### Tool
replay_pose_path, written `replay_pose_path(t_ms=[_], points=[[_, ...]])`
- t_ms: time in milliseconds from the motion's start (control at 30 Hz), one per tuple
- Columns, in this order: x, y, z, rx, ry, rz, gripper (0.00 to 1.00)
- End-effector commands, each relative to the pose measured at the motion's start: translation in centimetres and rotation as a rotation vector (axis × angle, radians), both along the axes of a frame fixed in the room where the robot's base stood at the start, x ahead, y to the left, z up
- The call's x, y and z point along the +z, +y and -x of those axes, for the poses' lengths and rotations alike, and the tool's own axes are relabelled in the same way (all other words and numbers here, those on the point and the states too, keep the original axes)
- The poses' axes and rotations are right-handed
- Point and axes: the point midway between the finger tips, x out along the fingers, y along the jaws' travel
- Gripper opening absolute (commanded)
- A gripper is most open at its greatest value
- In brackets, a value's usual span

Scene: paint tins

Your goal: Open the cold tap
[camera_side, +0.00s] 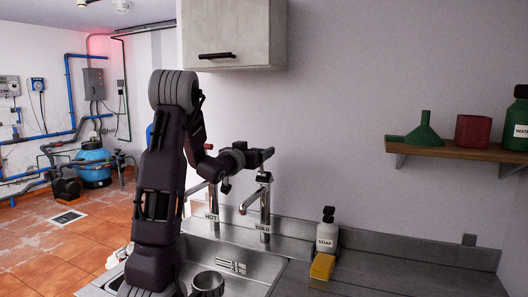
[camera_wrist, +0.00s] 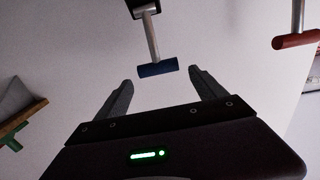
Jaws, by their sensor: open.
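The cold tap (camera_side: 265,205) stands at the back of the sink, with a COLD label on its column. Its blue handle bar (camera_wrist: 157,69) shows in the wrist view just beyond my fingertips, centred between them. My gripper (camera_side: 268,155) is above the cold tap in the side view; its two fingers also show in the wrist view (camera_wrist: 161,77), spread apart and empty. The hot tap (camera_side: 212,200) stands left of the cold tap, partly hidden by my arm. Its red handle bar (camera_wrist: 297,40) is at the upper right of the wrist view.
A soap bottle (camera_side: 327,232) and a yellow sponge (camera_side: 322,266) stand on the counter right of the sink (camera_side: 262,268). A metal cup (camera_side: 208,283) is at the sink's front. A wooden shelf (camera_side: 455,150) holds a green funnel (camera_side: 424,134), a red tin and a green bottle.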

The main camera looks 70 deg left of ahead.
Motion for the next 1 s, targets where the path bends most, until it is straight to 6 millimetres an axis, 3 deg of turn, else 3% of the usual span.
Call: replay_pose_path(t_ms=[100,500,767,1000], points=[[-1.5,0.2,-0.3,0.001,-0.002,-0.004,0.80],[-1.4,4.7,-4.8,0.000,-0.004,-0.008,0.80],[-1.4,5.0,-5.1,0.000,-0.004,-0.008,0.80],[-1.4,4.9,-5.1,0.000,-0.004,-0.008,0.37]])
